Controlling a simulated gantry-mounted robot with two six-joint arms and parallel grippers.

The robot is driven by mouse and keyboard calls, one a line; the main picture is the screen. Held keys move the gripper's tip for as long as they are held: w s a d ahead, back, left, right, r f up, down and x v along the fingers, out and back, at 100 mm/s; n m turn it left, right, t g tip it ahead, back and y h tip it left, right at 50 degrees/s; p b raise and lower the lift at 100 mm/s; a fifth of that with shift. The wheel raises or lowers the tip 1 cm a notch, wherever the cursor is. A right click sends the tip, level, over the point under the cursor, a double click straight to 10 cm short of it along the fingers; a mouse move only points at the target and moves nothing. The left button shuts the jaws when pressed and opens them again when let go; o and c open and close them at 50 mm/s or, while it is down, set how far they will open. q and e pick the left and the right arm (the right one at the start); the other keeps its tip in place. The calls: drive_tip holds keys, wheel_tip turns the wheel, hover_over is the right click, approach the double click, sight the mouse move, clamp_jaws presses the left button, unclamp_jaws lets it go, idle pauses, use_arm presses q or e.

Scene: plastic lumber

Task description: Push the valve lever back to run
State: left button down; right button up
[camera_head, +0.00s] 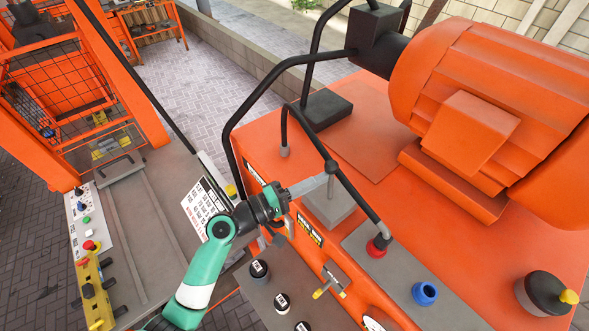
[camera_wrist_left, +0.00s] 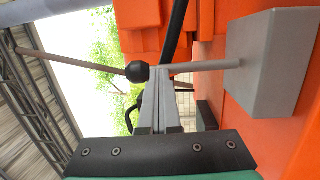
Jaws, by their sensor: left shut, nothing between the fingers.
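The valve lever (camera_head: 331,183) is a short grey rod with a black ball knob (camera_head: 331,167), standing up from a grey block (camera_head: 338,211) on the orange machine. In the left wrist view the lever (camera_wrist_left: 205,66) runs from the grey block (camera_wrist_left: 268,66) to the black knob (camera_wrist_left: 138,72). My left gripper (camera_head: 326,180) is shut and empty. Its fingertips (camera_wrist_left: 158,74) are right at the rod just below the knob; I cannot tell whether they touch. My right gripper is not in view.
Black guard rails (camera_head: 262,85) and a black hose (camera_head: 345,180) run close around the lever. An orange motor (camera_head: 500,90) stands at the right. A red fitting (camera_head: 377,247) and a blue fitting (camera_head: 425,293) sit on the grey strip in front.

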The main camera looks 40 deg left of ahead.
use_arm(q)
drive_tip(key=x, duration=0.3)
drive_tip(key=shift+w+a+r, duration=0.25)
drive_tip(key=shift+w+r, duration=0.05)
drive_tip(key=shift+w, duration=0.1)
drive_tip(key=shift+b+x, duration=0.55)
drive_tip(key=shift+x, duration=0.45)
drive_tip(key=shift+w+a+f, duration=0.15)
drive_tip(key=shift+w, duration=0.05)
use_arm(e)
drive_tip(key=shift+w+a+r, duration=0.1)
use_arm(q)
drive_tip(key=shift+f, duration=0.15)
drive_tip(key=shift+s+r, duration=0.1)
drive_tip(key=shift+r, duration=0.15)
drive_tip(key=p, duration=0.3)
approach(335, 166)
drive_tip(key=a+r, duration=0.2)
drive_tip(key=shift+a+r, duration=0.25)
drive_tip(key=shift+a, duration=0.1)
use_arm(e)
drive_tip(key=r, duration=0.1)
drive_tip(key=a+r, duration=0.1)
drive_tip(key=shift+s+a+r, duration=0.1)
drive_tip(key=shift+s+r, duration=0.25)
